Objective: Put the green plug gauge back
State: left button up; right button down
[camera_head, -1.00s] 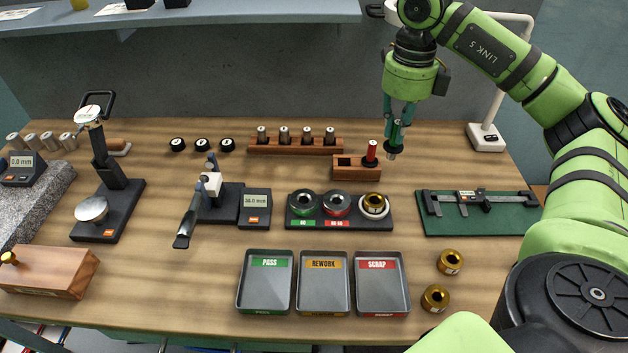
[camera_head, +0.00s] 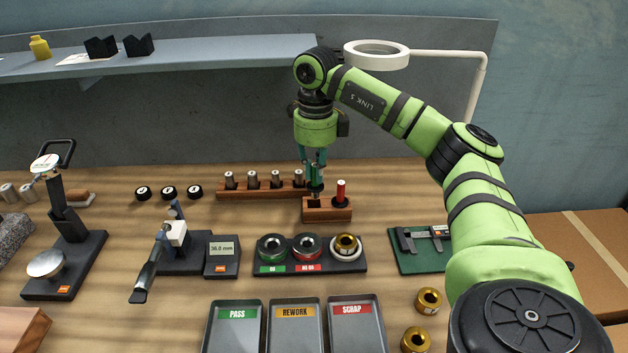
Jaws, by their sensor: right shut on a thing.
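My right gripper (camera_head: 315,162) points straight down and is shut on the green plug gauge (camera_head: 316,188), which is upright and mostly hidden by the fingers. The gauge's metal lower end is at the left socket of the small wooden block (camera_head: 328,214). I cannot tell whether it is just above the socket or a little way in. The red plug gauge (camera_head: 341,191) stands upright in the block's right socket, close beside the gripper. My left gripper is not in view.
A longer wooden rack (camera_head: 240,194) with several metal pins stands just behind and left. The ring gauge tray (camera_head: 310,268) lies in front of the block. The green mat (camera_head: 420,262) with a caliper is at the right. A ring lamp (camera_head: 376,54) hangs behind my arm.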

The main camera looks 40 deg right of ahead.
aim_at(314, 185)
notch_tip(314, 185, down, 4)
jog(key=shift+w+f+p, duration=0.1)
jog(key=shift+w+p, duration=0.05)
jog(key=shift+p, duration=0.35)
jog(key=shift+f, duration=0.45)
jog(key=c, duration=1.2)
grip_release()
jog(key=shift+r, duration=0.1)
notch_tip(314, 185, up, 13)
jog(key=shift+f, duration=0.1)
